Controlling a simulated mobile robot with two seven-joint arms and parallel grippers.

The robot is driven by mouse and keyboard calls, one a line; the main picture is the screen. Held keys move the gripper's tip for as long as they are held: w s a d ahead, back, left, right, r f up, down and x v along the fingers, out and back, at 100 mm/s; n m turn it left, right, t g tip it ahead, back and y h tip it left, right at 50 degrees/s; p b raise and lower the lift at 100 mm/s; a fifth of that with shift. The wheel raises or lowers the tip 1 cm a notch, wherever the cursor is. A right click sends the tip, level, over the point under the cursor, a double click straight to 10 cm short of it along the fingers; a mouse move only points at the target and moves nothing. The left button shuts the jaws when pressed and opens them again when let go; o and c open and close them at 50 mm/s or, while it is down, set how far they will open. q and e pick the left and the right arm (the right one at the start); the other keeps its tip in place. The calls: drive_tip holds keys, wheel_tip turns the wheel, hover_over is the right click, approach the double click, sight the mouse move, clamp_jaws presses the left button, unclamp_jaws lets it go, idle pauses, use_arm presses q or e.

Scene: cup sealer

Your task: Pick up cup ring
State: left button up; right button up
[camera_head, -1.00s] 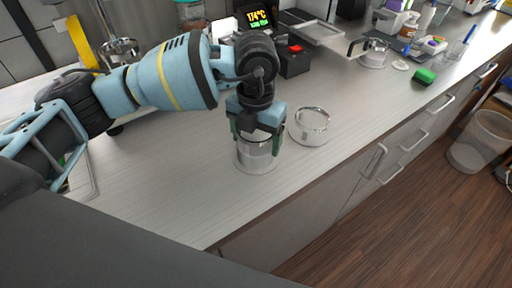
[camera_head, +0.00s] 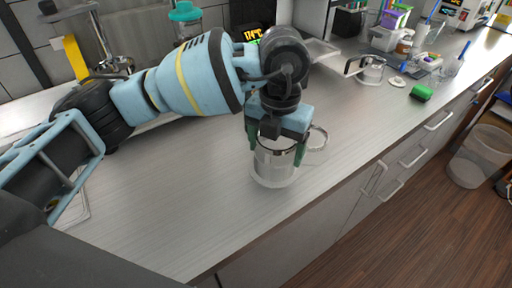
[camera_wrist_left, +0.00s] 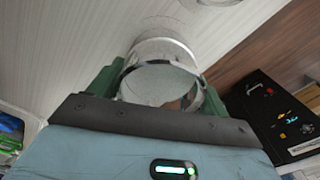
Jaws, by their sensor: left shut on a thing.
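My left gripper (camera_head: 277,148) points down over the counter, its green fingers closed on both sides of a clear round piece with a shiny silver band, taken as the cup ring (camera_head: 274,172). In the left wrist view the silver-banded cup ring (camera_wrist_left: 162,82) sits between the two fingers, and I look through its open round end. I cannot tell whether its base touches the counter. A second silver-rimmed clear piece (camera_head: 318,139) stands just behind and to the right, partly hidden by the gripper. My right gripper is not in view.
The pale counter (camera_head: 190,190) is clear in front and to the left.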

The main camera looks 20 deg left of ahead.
use_arm(q)
drive_tip(key=w+d+r+b, duration=0.1)
drive_tip(key=d, duration=1)
drive_tip(key=shift+w+d+b, duration=0.15)
drive_tip(key=shift+w+b, duration=0.05)
drive_tip(key=shift+b, duration=0.1)
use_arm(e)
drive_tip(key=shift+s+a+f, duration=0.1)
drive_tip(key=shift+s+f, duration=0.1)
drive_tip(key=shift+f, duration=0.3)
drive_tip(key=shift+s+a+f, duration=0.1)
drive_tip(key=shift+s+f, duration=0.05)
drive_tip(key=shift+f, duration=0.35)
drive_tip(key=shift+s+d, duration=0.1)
